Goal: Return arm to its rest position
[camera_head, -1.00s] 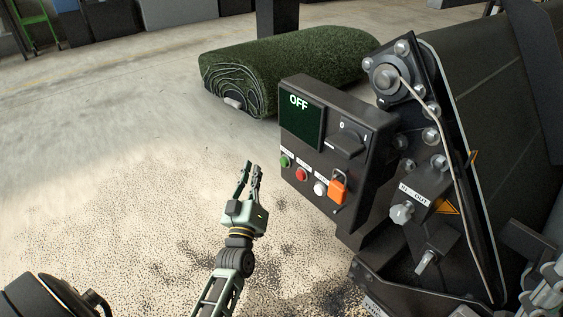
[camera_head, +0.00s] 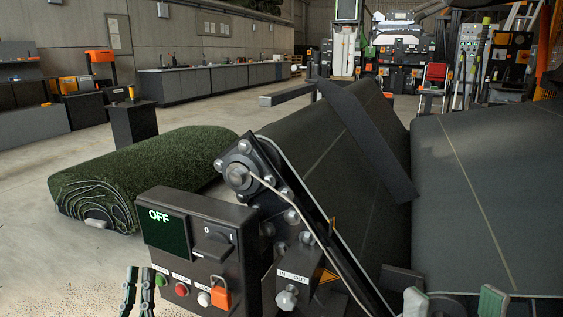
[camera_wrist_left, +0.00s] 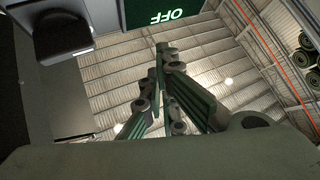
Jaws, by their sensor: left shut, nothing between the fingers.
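My left gripper (camera_head: 138,282) shows at the bottom edge of the head view, in front of the control box's lower left, with its fingers upright. In the left wrist view the fingers of the left gripper (camera_wrist_left: 163,52) come together and hold nothing. The rest of the left arm is out of the head view. Two pale green finger pads of my right gripper (camera_head: 453,301) show at the bottom right, wide apart with nothing seen between them; the rest is cut off.
The control box (camera_head: 228,265) has a screen (camera_head: 166,232) reading OFF, a black switch, coloured buttons and an orange part. The machine with its dark belt (camera_head: 330,150) fills the right. A turf roll (camera_head: 150,165) lies on the floor at left. Open floor surrounds it.

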